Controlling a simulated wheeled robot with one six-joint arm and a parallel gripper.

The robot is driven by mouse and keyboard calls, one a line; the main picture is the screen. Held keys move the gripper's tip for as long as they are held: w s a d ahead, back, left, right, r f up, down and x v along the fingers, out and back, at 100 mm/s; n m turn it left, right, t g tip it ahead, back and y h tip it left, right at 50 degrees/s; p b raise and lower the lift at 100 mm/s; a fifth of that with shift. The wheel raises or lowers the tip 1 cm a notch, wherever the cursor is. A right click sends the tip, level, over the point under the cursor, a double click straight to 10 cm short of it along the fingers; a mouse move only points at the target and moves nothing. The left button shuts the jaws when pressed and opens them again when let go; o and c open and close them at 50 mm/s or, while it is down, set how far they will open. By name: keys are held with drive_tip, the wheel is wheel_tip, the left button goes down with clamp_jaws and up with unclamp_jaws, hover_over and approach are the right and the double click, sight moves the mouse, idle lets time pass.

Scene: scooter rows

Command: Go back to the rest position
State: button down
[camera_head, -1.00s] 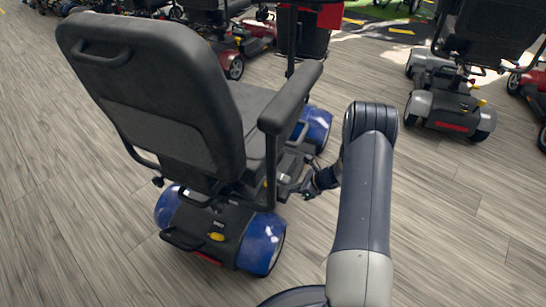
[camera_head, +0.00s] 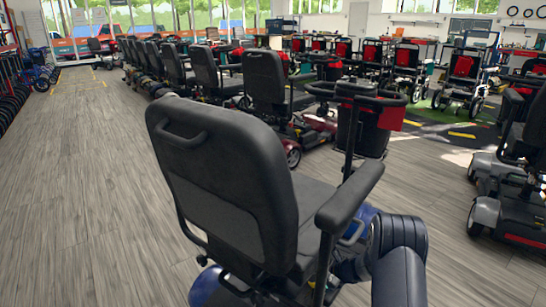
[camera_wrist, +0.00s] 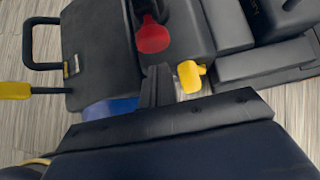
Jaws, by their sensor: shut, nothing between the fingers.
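My gripper (camera_wrist: 157,86) shows in the wrist view as narrow dark fingers, shut and empty. It is over the scooter's rear, close to a red knob (camera_wrist: 152,36) and a yellow lever (camera_wrist: 191,76); I cannot tell if it touches them. In the head view my arm is at the lower right, beside the nearest scooter (camera_head: 225,180), and my gripper is hidden there. This scooter has a black seat, black armrests and blue fenders. A blue fender (camera_wrist: 110,107) also shows in the wrist view.
A row of scooters (camera_head: 270,85) stretches away behind the nearest one. A grey scooter (camera_head: 510,195) stands at the right. Wheelchairs (camera_head: 465,68) stand at the back right. Open wood-look floor (camera_head: 70,170) lies to the left.

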drive_tip(key=shift+w+a+f+b, duration=0.15)
drive_tip(key=shift+w+a, duration=0.2)
drive_tip(key=shift+a, duration=0.15)
drive_tip(key=shift+w+a+f+b, duration=0.1)
drive_tip(key=shift+w+a+b, duration=0.05)
drive_tip(key=shift+w+a, duration=0.3)
drive_tip(key=shift+s, duration=0.1)
